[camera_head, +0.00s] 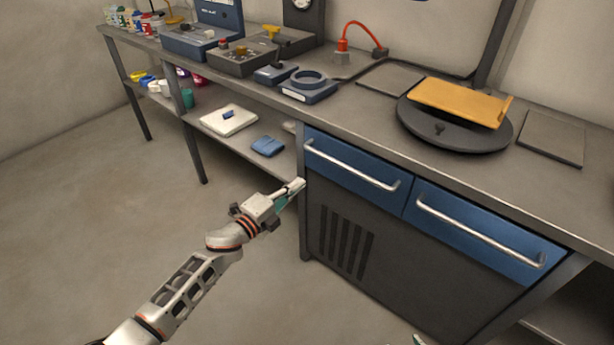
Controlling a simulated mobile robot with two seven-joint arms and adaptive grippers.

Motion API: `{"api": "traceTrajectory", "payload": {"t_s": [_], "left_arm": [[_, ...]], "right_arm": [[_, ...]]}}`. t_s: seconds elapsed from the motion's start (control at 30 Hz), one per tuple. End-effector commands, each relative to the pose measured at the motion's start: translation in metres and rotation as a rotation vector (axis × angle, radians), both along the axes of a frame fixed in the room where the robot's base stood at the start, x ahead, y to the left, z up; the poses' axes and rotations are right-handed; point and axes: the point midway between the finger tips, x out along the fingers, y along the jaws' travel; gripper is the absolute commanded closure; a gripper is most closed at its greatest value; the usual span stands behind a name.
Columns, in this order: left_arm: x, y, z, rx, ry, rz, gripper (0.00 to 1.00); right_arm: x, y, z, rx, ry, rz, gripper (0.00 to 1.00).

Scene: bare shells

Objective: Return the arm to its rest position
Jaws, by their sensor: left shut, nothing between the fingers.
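My left arm reaches in from the bottom left. Its gripper (298,186) is shut and empty. It shows in front of the lower shelf's right end, close to the left edge of the blue drawer cabinet in the picture. I cannot tell how far it is from the cabinet. A small pale and green tip (418,340) shows at the bottom edge, perhaps part of my right gripper; the rest is out of frame.
A long grey workbench (360,120) carries a round dark turntable with an orange tray (458,101), and several devices. Two blue drawers (355,168) with silver handles are closed. A white tray (229,121) lies on the lower shelf. The floor (110,220) at left is clear.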

Motion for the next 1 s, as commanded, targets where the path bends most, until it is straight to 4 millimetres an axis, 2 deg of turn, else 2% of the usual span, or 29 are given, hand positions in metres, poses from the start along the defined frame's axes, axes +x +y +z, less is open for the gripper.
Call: {"api": "traceTrajectory", "payload": {"t_s": [0.1,0.37,0.47,0.57,0.77,1.0], "left_arm": [[-0.008,0.006,0.0,0.001,0.0,0.0,1.0],[-0.015,0.009,-0.003,-0.016,0.014,0.008,1.0],[-0.03,0.015,-0.011,-0.079,0.068,0.041,1.0],[-0.058,0.026,-0.024,-0.197,0.168,0.105,1.0],[-0.136,0.061,-0.062,-0.485,0.435,0.284,1.0],[-0.248,0.102,-0.103,-0.797,0.762,0.517,1.0]], "right_arm": [[0.001,0.001,0.002,0.002,-0.001,0.001,0.6],[0.0,0.002,0.002,0.002,0.001,0.003,0.6],[0.001,0.002,0.006,0.003,-0.003,0.004,0.6],[0.003,0.002,0.013,0.005,-0.008,0.003,0.6],[-0.001,0.005,0.019,0.018,0.0,0.004,0.6],[-0.008,0.01,0.026,0.033,0.012,0.004,0.6]]}}
